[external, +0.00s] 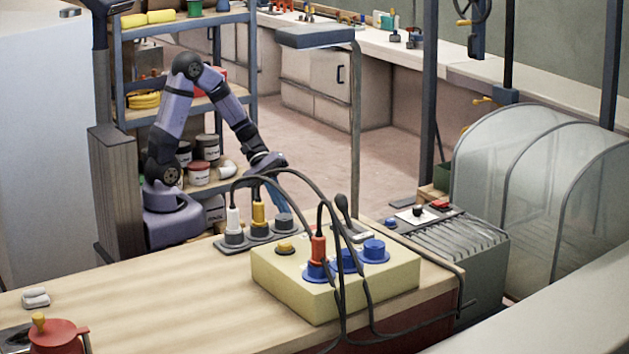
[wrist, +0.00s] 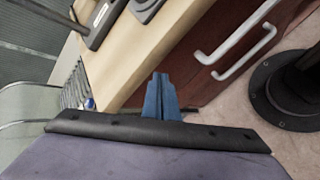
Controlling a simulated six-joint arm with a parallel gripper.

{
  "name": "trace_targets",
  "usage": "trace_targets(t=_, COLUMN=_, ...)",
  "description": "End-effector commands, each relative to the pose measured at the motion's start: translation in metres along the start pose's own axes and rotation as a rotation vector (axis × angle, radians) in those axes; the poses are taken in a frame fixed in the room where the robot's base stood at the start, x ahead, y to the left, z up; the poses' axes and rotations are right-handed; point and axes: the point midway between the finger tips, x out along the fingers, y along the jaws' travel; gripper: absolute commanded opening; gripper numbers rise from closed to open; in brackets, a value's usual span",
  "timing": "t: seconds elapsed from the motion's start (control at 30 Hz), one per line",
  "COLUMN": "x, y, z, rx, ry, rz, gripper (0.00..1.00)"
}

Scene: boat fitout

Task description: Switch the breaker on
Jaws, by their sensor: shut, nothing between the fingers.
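My gripper (external: 279,198) is shut and empty, its blue fingers pointing down behind the row of plug sockets at the counter's far side. The wrist view also shows the closed fingers (wrist: 160,84), over the counter edge and cabinet front, touching nothing that I can see. A black-knobbed lever (external: 342,206) stands upright on a small plate at the counter's far edge, right of the gripper; it may be the breaker, but no label is readable. Part of a dark lever-like device (wrist: 98,24) shows at the top left of the wrist view.
A cream box (external: 295,297) with blue sockets and a red plug stands on the wooden counter (external: 150,295). Black cables arch above the grey socket strip (external: 235,245). A ribbed grey unit (external: 470,250) stands to the right. Cabinet handles (wrist: 235,45) lie below the counter edge.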

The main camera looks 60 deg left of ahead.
Motion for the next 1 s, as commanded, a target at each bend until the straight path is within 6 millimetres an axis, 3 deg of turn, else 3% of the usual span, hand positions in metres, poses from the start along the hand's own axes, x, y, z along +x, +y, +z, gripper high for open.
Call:
trace_targets(t=0.03, x=-0.005, y=0.018, z=-0.001, rx=-0.027, ry=-0.005, rz=0.054, gripper=0.00)
trace_targets(t=0.23, x=-0.017, y=0.074, z=-0.017, rx=-0.111, ry=0.000, rz=0.260, gripper=0.00)
trace_targets(t=0.6, x=0.025, y=0.154, z=0.068, rx=-0.443, ry=-0.437, rz=0.224, gripper=0.00)
trace_targets(t=0.8, x=0.035, y=0.175, z=0.100, rx=-0.567, ry=-0.587, rz=0.163, gripper=0.00)
trace_targets(t=1.0, x=0.038, y=0.181, z=0.111, rx=-0.609, ry=-0.636, rz=0.137, gripper=0.00)
